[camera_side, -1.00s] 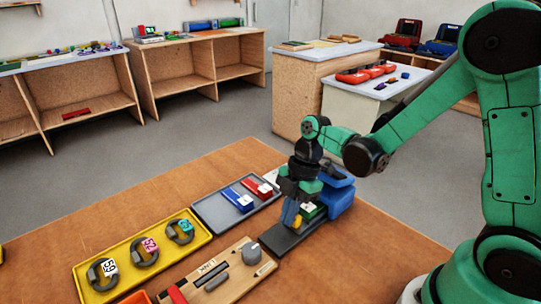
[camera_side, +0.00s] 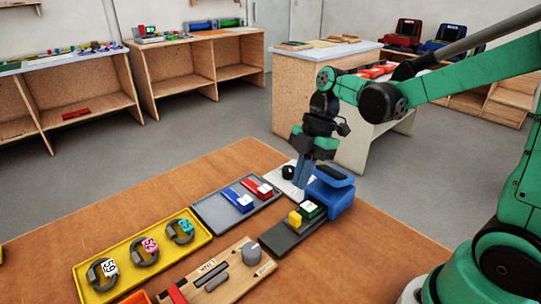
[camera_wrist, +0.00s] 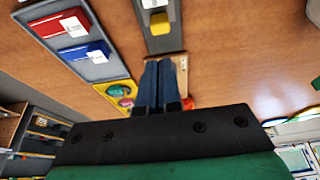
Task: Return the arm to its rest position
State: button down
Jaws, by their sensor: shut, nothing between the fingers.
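My gripper (camera_side: 308,172) is above the back of the table, close to the left of the blue device (camera_side: 333,193). Its blue-grey fingers are together with nothing between them; the wrist view shows the closed fingers (camera_wrist: 160,82) pointing down over the table. The yellow block also shows in the wrist view (camera_wrist: 159,22).
A grey tray (camera_side: 212,221) holds a blue and a red block. A yellow tray (camera_side: 85,275) holds several ring-shaped items with tags. A wooden board (camera_side: 235,284) with a grey knob lies in front. The table's right part is clear.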

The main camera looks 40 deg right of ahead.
jog(key=s+r+m+t+h, duration=0.1)
jog(key=m+t, duration=0.1)
jog(key=m, duration=0.4)
jog(key=s+r+m+t+h, duration=0.1)
jog(key=m+t, duration=0.1)
jog(key=m, duration=0.4)
jog(key=s+r+m+t+h, duration=0.1)
jog(key=m+t+h, duration=0.1)
jog(key=m, duration=0.4)
jog(key=shift+s+a+r+t, duration=0.2)
jog(key=shift+r+t, duration=0.05)
jog(key=shift+t, duration=0.35)
